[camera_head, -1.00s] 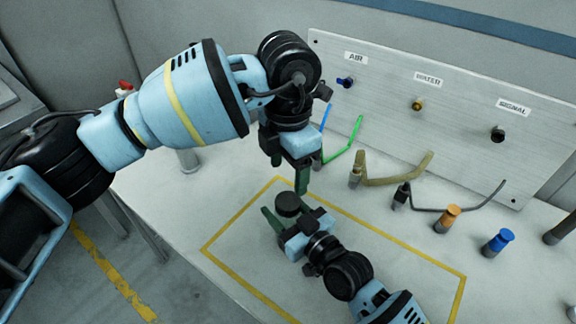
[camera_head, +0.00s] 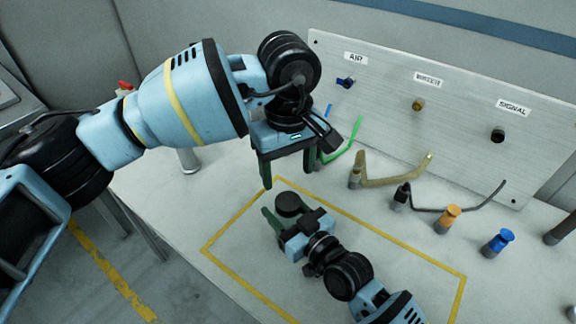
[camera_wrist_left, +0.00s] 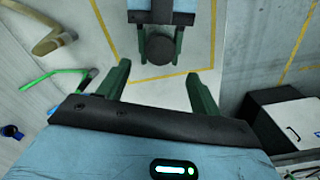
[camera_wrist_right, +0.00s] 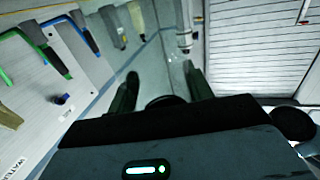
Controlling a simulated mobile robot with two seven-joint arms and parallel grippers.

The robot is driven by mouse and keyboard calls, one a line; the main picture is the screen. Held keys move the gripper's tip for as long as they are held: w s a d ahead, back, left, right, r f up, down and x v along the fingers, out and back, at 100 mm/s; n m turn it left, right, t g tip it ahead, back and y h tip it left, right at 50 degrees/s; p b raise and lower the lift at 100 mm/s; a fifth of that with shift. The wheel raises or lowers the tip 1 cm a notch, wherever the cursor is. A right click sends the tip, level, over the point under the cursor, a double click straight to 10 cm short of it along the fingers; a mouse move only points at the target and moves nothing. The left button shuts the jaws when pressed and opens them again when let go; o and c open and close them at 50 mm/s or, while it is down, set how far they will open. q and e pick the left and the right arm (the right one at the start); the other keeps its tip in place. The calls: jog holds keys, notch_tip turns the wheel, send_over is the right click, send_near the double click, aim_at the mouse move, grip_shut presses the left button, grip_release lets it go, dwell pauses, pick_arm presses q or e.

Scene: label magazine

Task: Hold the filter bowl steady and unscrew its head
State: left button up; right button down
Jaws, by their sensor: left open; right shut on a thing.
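The filter's round black head (camera_head: 288,203) faces up inside the yellow outline on the bench. It also shows in the left wrist view (camera_wrist_left: 160,50) and, partly, in the right wrist view (camera_wrist_right: 166,101). My right gripper (camera_head: 284,217) is shut on the filter bowl below the head, one green finger on each side. The bowl itself is hidden by the head and the gripper. My left gripper (camera_head: 287,176) is open and empty, pointing down above the head and apart from it. In the left wrist view its fingers (camera_wrist_left: 157,78) are spread wider than the head.
Behind stands a panel (camera_head: 455,125) labelled AIR, WATER and SIGNAL, with one fitting under each label. Green, tan and dark hoses (camera_head: 395,181) stand in front of it. Orange (camera_head: 447,218) and blue (camera_head: 497,242) pieces stand at right.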

aim_at(288, 201)
pick_arm(q)
jog(key=m, duration=0.3)
jog(key=shift+m, duration=0.4)
jog(key=shift+f, duration=0.1)
jog(key=shift+f, duration=3.95)
jog(key=shift+c, duration=0.5)
